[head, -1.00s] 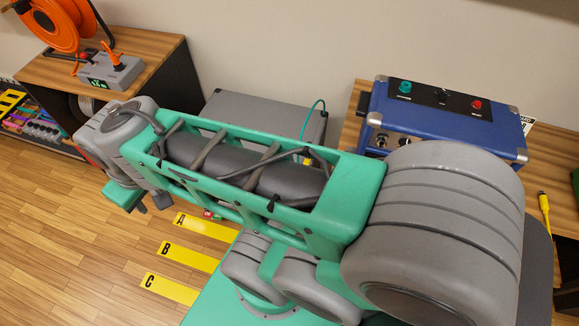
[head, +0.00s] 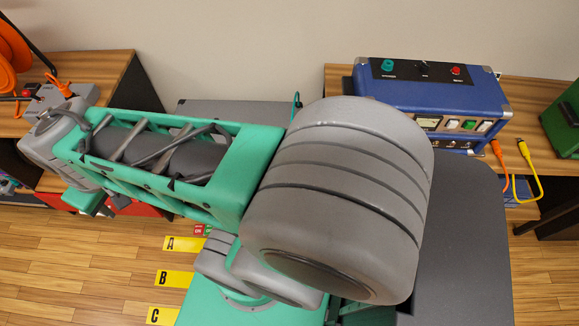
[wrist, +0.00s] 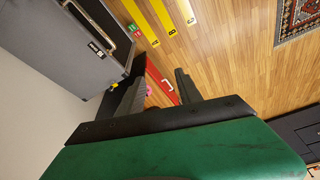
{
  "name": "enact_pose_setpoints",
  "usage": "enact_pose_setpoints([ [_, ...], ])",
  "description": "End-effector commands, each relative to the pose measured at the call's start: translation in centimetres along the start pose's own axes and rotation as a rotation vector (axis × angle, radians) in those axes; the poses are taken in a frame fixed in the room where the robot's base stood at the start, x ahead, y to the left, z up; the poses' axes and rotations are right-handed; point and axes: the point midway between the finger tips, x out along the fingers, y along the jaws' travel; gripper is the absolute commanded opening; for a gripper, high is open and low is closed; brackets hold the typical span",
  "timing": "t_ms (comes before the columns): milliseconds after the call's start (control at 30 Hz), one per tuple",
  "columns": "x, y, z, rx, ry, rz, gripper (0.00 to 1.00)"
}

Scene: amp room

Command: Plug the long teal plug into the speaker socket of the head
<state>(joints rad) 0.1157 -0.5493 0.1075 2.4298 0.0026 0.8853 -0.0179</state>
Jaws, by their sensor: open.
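The blue amp head (head: 440,98) stands on a wooden bench at the right of the head view. My gripper (head: 107,209) hangs at the left, away from the amp head. In the wrist view its two fingers (wrist: 160,75) are apart, with nothing between them.
A grey cabinet (head: 230,112) stands behind my arm; a grey cabinet with a handle (wrist: 62,42) is in the wrist view. An orange plug (head: 497,148) and a yellow cable (head: 535,168) hang at the right bench. Floor with yellow strips (head: 175,279) is open.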

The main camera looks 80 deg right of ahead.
Motion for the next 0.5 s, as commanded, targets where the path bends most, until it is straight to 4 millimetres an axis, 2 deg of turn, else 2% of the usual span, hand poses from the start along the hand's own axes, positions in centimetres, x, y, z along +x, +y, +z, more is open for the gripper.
enact_pose_setpoints([
  [33,1.5,2.6,-0.3,0.077,-0.023,0.022,0.42],
  [133,4.2,8.9,-0.6,0.240,-0.061,0.062,0.42],
  [267,7.7,17.4,1.2,0.449,-0.107,0.103,0.42],
  [300,8.7,19.8,2.2,0.508,-0.119,0.113,0.42],
  [367,10.1,23.3,4.1,0.597,-0.139,0.126,0.42],
  [400,11.1,25.5,5.6,0.656,-0.150,0.133,0.42],
  [467,12.5,28.6,8.1,0.743,-0.166,0.142,0.42],
  [500,13.4,30.5,10.0,0.799,-0.176,0.147,0.42],
])
